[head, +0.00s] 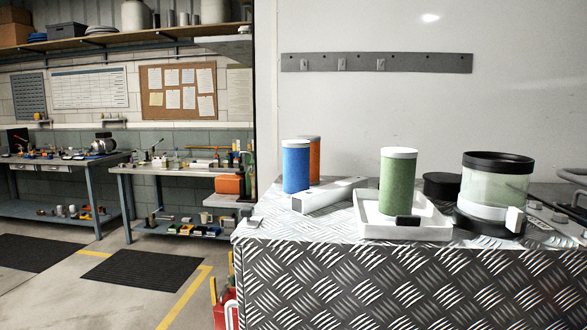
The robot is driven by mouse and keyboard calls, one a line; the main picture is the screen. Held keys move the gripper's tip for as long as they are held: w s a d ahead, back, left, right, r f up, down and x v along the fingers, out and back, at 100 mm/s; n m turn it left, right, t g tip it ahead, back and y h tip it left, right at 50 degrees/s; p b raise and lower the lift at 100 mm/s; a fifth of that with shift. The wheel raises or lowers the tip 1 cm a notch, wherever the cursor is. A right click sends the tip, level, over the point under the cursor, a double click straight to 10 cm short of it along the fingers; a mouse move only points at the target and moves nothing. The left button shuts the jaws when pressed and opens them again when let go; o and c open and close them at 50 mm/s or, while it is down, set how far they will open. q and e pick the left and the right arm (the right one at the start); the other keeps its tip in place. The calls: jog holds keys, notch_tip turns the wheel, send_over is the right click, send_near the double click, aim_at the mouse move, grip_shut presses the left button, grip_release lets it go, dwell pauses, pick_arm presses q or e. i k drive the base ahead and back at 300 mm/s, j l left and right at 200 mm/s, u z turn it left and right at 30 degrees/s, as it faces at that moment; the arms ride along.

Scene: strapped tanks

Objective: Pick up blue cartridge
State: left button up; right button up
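The blue cartridge (296,168) is a blue cylinder with a pale top cap. It stands upright near the left end of the diamond-plate bench top. An orange cylinder (314,158) stands just behind it to the right and is partly hidden by it. Neither of my grippers shows in the head view.
A white bar-shaped piece (325,197) lies right of the blue cartridge. A green cylinder (398,180) stands in a white tray (425,231). A clear canister (495,186) with black lid stands farther right. The diamond-plate bench (410,285) has its left edge near the cartridge.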

aim_at(296, 153)
jog(key=i+j+z, duration=0.15)
jog(key=j, duration=0.4)
jog(key=i+j+z, duration=0.2)
jog(key=j, duration=0.4)
jog(key=i+j+z, duration=0.15)
jog(key=j, duration=0.45)
jog(key=i+j+z, duration=0.15)
jog(key=j, duration=0.5)
jog(key=i+j+z, duration=0.2)
jog(key=j, duration=0.4)
jog(key=k, duration=0.1)
